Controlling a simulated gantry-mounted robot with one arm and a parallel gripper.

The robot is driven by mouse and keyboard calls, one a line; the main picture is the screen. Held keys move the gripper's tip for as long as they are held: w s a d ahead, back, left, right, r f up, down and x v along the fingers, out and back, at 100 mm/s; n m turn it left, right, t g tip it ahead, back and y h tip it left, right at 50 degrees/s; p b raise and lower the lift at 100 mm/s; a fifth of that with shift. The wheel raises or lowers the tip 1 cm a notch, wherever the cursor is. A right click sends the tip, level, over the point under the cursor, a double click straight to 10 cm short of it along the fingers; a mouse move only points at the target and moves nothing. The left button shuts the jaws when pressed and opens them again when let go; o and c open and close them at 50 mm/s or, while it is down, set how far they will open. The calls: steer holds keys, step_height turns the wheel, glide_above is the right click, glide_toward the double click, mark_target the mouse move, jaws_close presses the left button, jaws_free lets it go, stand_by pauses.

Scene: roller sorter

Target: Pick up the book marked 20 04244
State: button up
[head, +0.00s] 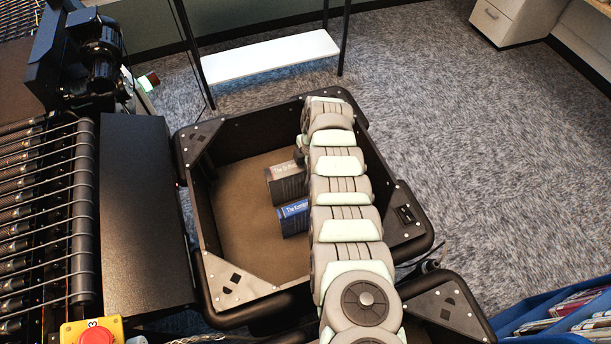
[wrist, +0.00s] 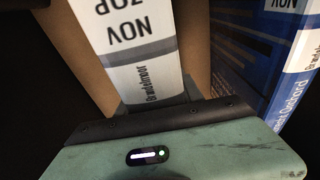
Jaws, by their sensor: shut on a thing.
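In the wrist view my gripper (wrist: 150,112) is shut on a white-spined book (wrist: 142,70). Its spine reads "NOV" and "Brandelmoor", with a grey band between them. Only one pale green jaw shows clearly, at the near end of the spine. The number 20 04244 cannot be read on any book. In the head view a dark book with a pale top (head: 287,183) is in the black tote, partly covered by my arm. A blue book (head: 293,217) lies just below it in the picture. It also shows right of the held book in the wrist view (wrist: 245,60).
The black tote (head: 187,215) has raised walls and grey corner plates around a brown floor. Its left floor area is clear. A roller conveyor (head: 40,215) stands on the left. A second black tote (head: 455,305) and a blue bin of books (head: 545,312) are at lower right.

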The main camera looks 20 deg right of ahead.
jaws_close()
steer(key=shift+r, duration=0.15)
stand_by(0.4)
